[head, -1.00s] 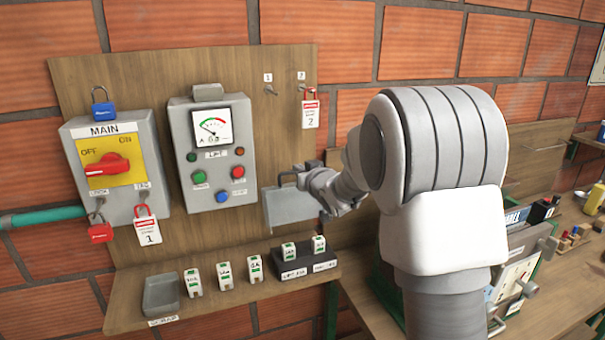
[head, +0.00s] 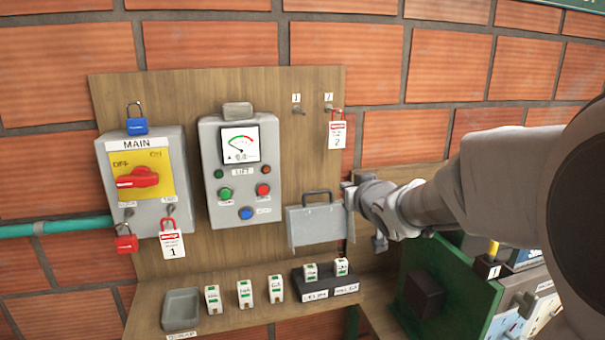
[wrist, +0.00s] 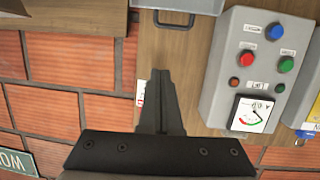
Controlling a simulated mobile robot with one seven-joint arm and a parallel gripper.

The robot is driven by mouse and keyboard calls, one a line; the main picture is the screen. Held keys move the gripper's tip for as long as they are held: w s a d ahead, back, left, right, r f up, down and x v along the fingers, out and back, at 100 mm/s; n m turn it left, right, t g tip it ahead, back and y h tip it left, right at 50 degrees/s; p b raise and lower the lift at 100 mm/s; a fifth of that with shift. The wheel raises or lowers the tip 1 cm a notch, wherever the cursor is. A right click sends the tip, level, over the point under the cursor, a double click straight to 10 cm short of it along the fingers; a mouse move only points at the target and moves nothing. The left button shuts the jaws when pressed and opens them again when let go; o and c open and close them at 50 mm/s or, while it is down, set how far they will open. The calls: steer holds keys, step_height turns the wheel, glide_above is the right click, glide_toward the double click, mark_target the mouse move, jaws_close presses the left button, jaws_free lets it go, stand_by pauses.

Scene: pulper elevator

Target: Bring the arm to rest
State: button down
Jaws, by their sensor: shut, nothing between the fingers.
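My gripper (head: 349,197) is at the end of my arm, which comes in from the right in the head view. It is beside the right edge of a grey box with a handle (head: 314,226) on the wooden board; I cannot tell whether they touch. In the wrist view my gripper's dark fingers (wrist: 159,75) are together with nothing between them. The grey box's handle (wrist: 175,20) shows at the top of that view.
The board carries a MAIN switch box (head: 147,210) with padlocks and a LIFT control box (head: 241,205), also in the wrist view (wrist: 262,65). A red tag numbered 2 (head: 336,134) hangs above my gripper. A shelf (head: 225,318) below holds a tray and small blocks. A green-sided bench unit (head: 452,280) stands lower right.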

steer(key=s+f+g, duration=0.2)
steer(key=s+g, duration=0.1)
steer(key=s, duration=0.8)
steer(key=s+f+m+g+h, duration=0.1)
steer(key=s+f+g, duration=0.2)
steer(key=s, duration=0.8)
steer(key=s+f+g, duration=0.2)
steer(key=s+g, duration=0.1)
steer(key=s, duration=0.8)
steer(key=shift+s+a+f+m+h, duration=0.15)
steer(key=shift+s+a+m+h, duration=0.05)
steer(key=shift+m+h, duration=0.1)
